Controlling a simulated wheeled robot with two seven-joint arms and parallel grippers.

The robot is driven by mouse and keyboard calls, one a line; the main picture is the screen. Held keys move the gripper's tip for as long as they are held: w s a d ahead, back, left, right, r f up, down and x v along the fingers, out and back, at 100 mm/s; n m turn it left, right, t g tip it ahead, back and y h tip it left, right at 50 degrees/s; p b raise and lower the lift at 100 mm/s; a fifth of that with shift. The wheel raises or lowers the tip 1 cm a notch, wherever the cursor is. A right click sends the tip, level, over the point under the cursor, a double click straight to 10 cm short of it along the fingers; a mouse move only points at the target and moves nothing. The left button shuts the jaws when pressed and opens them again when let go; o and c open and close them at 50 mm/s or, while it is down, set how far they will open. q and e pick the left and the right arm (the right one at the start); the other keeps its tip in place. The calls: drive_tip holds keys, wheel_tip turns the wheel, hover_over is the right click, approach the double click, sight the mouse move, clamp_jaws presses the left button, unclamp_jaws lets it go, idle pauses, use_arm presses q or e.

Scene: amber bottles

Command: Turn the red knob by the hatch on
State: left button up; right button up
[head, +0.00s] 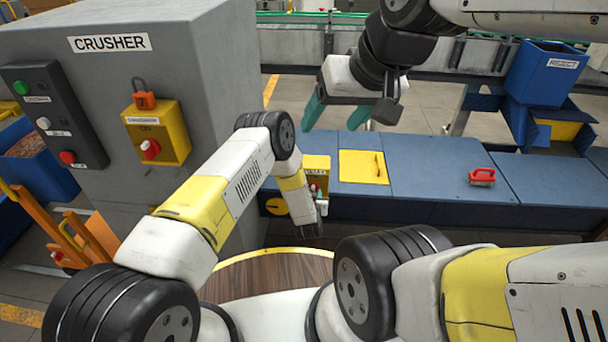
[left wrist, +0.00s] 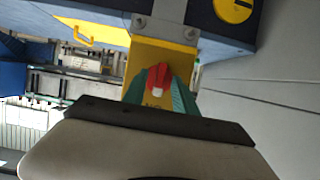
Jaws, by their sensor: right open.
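The red knob by the hatch sits on a yellow box beside the yellow hatch (head: 363,167). In the left wrist view the red knob (left wrist: 159,77) has a white mark at its lower end. My left gripper (head: 316,198) is down at the box, its fingers mostly hidden in the head view. In the left wrist view its teal fingers (left wrist: 160,90) stand on either side of the knob, with some yellow showing at the left; contact is unclear. My right gripper (head: 336,116) is open and empty, up above the blue bench.
A grey crusher cabinet (head: 215,60) stands at left, with a button panel (head: 55,115) and another red knob (head: 150,148) on a yellow box. A red-handled item (head: 482,177) lies on the blue bench (head: 430,175). A blue reject bin (head: 546,72) is at right.

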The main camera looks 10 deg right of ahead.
use_arm(q)
drive_tip(key=v, duration=0.7)
drive_tip(key=shift+s, duration=0.4)
drive_tip(key=shift+a+r, duration=0.1)
drive_tip(key=shift+a, duration=0.05)
drive_tip(key=w+a+r+g, duration=0.1)
drive_tip(key=w+a+r, duration=0.15)
drive_tip(key=r, duration=0.65)
drive_tip(key=w+a+r+n+h, duration=0.1)
drive_tip(key=w+r, duration=0.2)
drive_tip(key=r, duration=0.5)
drive_tip(key=w+a+r+g, duration=0.1)
drive_tip(key=w+a+r, duration=0.15)
drive_tip(key=r, duration=0.65)
drive_tip(key=s+a+r+g, duration=0.1)
drive_tip(key=s+a+r, duration=0.2)
drive_tip(key=a+r, duration=0.5)
drive_tip(key=s+a+r+g, duration=0.1)
drive_tip(key=s+a+r, duration=0.3)
drive_tip(key=s, duration=0.6)
drive_tip(key=s+a+r+n+g+y, duration=0.1)
drive_tip(key=s+a+r, duration=0.4)
drive_tip(key=s, duration=0.5)
drive_tip(key=s+a+r+g+y, duration=0.1)
drive_tip(key=s+a+r, duration=0.4)
drive_tip(key=s+a, duration=0.3)
drive_tip(key=s, duration=0.2)
drive_tip(key=shift+s+r+n+g, duration=0.25)
drive_tip(key=shift+n+g, duration=0.05)
drive_tip(key=shift+n, duration=0.1)
